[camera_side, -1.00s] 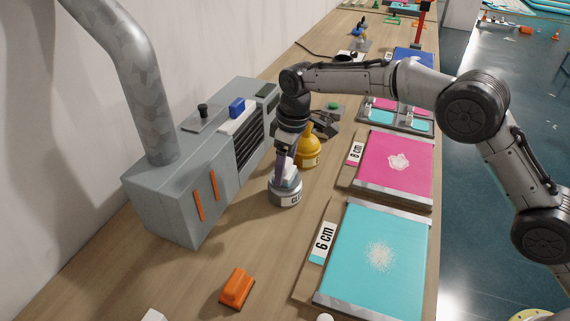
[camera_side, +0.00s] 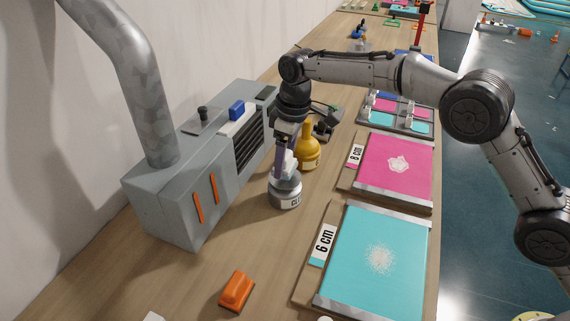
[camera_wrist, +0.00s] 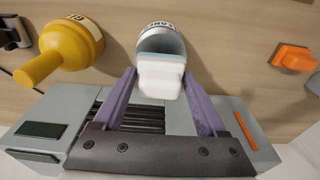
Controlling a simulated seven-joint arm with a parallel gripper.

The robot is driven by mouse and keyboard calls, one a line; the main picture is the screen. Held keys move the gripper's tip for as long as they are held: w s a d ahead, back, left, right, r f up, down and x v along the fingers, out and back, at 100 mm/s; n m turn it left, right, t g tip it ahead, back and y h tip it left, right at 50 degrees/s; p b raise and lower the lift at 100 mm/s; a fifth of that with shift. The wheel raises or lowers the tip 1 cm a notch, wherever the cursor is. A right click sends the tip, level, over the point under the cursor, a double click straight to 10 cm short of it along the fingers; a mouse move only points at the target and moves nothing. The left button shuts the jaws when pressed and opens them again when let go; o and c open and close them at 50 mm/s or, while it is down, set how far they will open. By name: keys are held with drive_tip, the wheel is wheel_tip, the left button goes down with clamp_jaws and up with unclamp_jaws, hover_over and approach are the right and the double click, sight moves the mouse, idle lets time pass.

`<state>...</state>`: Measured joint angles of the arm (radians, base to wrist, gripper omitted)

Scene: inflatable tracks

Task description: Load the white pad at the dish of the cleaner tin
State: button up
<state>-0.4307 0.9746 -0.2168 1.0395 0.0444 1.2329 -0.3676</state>
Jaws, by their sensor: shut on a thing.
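The cleaner tin (camera_side: 285,194), a grey and white round tin with a dark-lettered label, stands upright on the bench. My gripper (camera_side: 284,168) is above it, pointing down. Its purple fingers are shut on the white pad (camera_side: 290,161), which is just over the tin's top dish. In the wrist view the pad (camera_wrist: 161,76) sits between the fingertips and covers part of the tin (camera_wrist: 160,37). The pad's underside and the inside of the dish are mostly hidden, so I cannot tell whether they touch.
A yellow bottle (camera_side: 307,150) stands close behind the tin. A grey machine (camera_side: 180,195) with a duct is at the left. A pink panel (camera_side: 395,165) and a cyan panel (camera_side: 375,260) lie at the right. An orange block (camera_side: 237,289) lies in front; bare bench surrounds it.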

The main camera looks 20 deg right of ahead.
drive_tip(key=shift+r, duration=2)
